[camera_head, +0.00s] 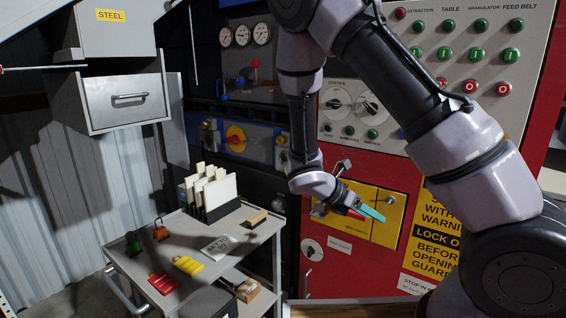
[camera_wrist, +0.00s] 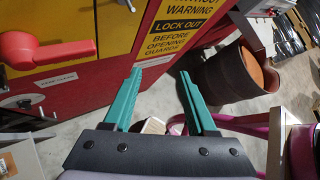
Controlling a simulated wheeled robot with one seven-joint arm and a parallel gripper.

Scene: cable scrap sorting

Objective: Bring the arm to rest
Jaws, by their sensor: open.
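My arm reaches across the front of the red machine cabinet (camera_head: 480,150). My gripper (camera_head: 374,214) is in front of the yellow switch panel (camera_head: 388,232), its teal fingers pointing right. In the wrist view the two teal fingers of my gripper (camera_wrist: 161,72) stand apart with nothing between them. A red switch handle (camera_wrist: 48,48) is at the left of the wrist view, apart from the fingers. In the head view my gripper partly hides the switch panel.
A grey trolley (camera_head: 150,262) at lower left carries red and yellow tags, padlocks (camera_head: 161,230) and upright white cards (camera_head: 217,192). A grey drawer unit (camera_head: 122,103) hangs at upper left. A brown round bin (camera_wrist: 232,75) stands on the floor in the wrist view.

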